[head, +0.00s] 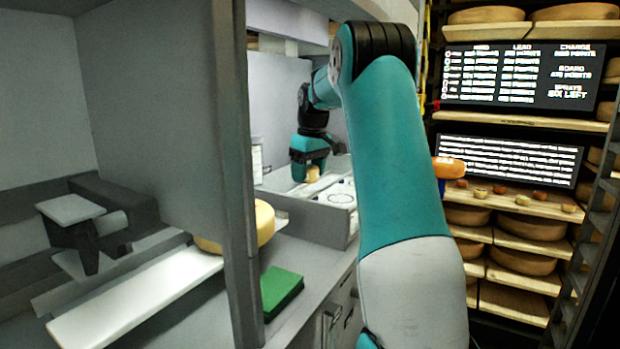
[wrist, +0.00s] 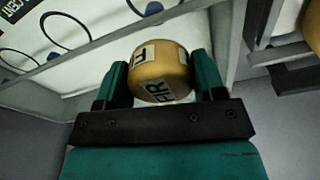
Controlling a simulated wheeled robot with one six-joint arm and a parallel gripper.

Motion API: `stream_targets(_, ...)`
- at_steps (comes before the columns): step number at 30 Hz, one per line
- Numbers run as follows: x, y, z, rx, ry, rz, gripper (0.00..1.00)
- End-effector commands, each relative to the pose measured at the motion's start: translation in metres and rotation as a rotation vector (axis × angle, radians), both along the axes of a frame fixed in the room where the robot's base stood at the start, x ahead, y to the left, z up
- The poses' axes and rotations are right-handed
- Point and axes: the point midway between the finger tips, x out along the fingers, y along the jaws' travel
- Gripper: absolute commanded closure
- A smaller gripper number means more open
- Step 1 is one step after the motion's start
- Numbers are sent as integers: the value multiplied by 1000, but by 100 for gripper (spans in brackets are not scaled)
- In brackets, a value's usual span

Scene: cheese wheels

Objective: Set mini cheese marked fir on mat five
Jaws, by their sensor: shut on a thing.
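A small yellow-orange mini cheese (wrist: 163,66) carries white labels, one reading FIR, in the wrist view. My gripper (wrist: 160,80) is shut on it, with a teal finger on either side. In the head view my gripper (head: 309,170) is small and far off, pointing down, with the cheese (head: 312,174) between its fingers. A white surface with dark ring outlines (wrist: 67,32) lies beyond a ledge in the wrist view. Ringed white spots (head: 341,198) also show in the head view, right of the gripper. I cannot read a five on any of them.
A grey partition (head: 232,170) stands left of my arm. A large cheese wheel (head: 262,222) and a green block (head: 280,290) sit near the counter. At right, a rack holds large wheels (head: 533,227), several small cheeses (head: 522,199) and two text screens (head: 519,75).

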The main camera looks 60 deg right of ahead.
Motion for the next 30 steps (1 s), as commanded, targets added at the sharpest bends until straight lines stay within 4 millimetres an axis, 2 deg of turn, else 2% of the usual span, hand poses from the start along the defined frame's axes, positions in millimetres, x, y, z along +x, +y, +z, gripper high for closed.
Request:
stream_targets(1,-1,0,-8,1,2,0,62)
stream_targets(3,-1,0,-12,-1,0,1,62)
stream_targets(13,-1,-2,-15,-1,0,-2,62)
stream_targets(14,-1,-2,-14,-1,0,-2,32)
stream_targets(15,-1,-2,-14,-1,0,-2,23)
stream_targets(17,-1,-2,-14,-1,0,-2,11)
stream_targets(25,-2,-2,-12,-1,-1,-2,11)
stream_targets(30,-3,-2,7,-3,-4,-4,11)
